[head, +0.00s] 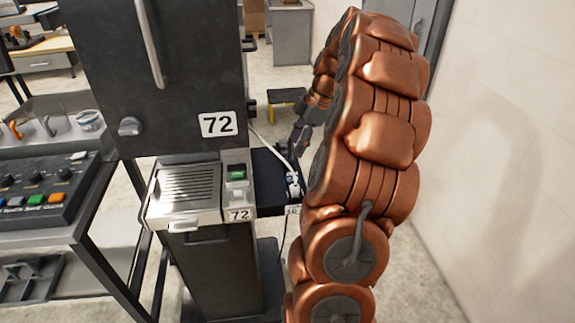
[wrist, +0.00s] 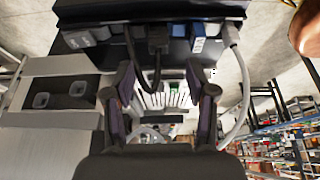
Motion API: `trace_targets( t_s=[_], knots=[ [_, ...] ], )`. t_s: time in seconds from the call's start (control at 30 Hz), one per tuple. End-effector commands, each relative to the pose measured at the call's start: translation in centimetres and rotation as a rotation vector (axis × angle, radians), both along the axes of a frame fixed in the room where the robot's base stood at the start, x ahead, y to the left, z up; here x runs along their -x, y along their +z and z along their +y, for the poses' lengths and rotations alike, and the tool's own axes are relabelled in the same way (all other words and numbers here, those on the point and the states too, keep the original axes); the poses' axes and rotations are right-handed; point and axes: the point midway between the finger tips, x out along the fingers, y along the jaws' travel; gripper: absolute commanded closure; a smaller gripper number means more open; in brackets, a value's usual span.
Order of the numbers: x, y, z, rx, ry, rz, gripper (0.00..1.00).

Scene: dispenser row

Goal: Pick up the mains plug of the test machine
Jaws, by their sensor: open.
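The machine labelled 72 (head: 165,80) stands left of my arm, with a metal drip tray at its front. A dark side shelf (head: 266,172) at its right bears small white and blue fittings (head: 293,184). In the wrist view a black plug-like piece (wrist: 158,38) with a black cable sits in a row on a dark strip, roughly in line with the gap between my fingers. A white plug (wrist: 231,36) with a pale cable is to its right. I cannot tell which is the mains plug. My gripper (wrist: 161,78) is open and empty, apart from both; it shows small in the head view (head: 299,138).
A pale cable (head: 270,146) runs from the machine down to the shelf. A blue piece (wrist: 198,30) sits between the two plugs. A bench with a button panel (head: 45,190) is at left, a white wall (head: 500,140) at right. Floor shows between.

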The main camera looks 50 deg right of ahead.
Motion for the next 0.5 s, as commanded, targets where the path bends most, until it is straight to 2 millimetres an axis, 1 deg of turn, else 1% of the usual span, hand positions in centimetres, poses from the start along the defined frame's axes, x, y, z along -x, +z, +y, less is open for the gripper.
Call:
trace_targets(
  t_s=[0.1, 0.37, 0.5],
  knots=[
    [-0.1, -0.7, 0.4, -0.003, 0.0, 0.002, 0.44],
    [-0.4, -1.8, 0.6, -0.002, -0.002, 0.004, 0.44],
    [-0.8, -3.1, 1.0, -0.004, 0.0, 0.005, 0.44]
  ],
)
